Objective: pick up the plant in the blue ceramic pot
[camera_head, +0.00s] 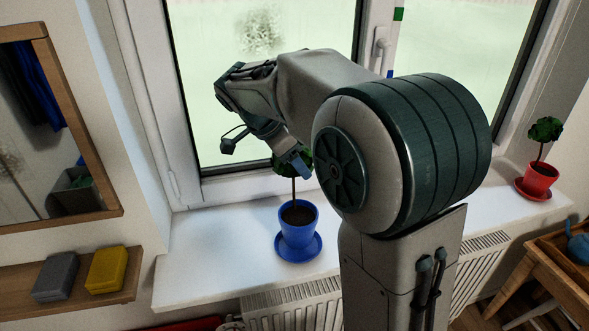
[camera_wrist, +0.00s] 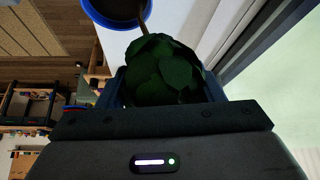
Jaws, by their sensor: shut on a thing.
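The plant in the blue ceramic pot (camera_head: 298,229) stands upright on a blue saucer (camera_head: 316,245) on the white windowsill. Its thin stem rises to a round crown of dark green leaves (camera_head: 280,164), partly hidden by my gripper (camera_head: 296,165). My gripper is shut on the plant at its leafy crown, above the pot. In the wrist view the leaves (camera_wrist: 163,72) fill the space between the fingers, and the blue pot's rim (camera_wrist: 149,12) shows at the top. The exact finger contact is hidden by leaves.
The window frame (camera_head: 235,188) stands close behind the plant. A second plant in a red pot (camera_head: 538,178) stands at the sill's far right. A grey box (camera_head: 56,277) and a yellow box (camera_head: 106,269) lie on a wooden shelf at left. The sill left of the pot is clear.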

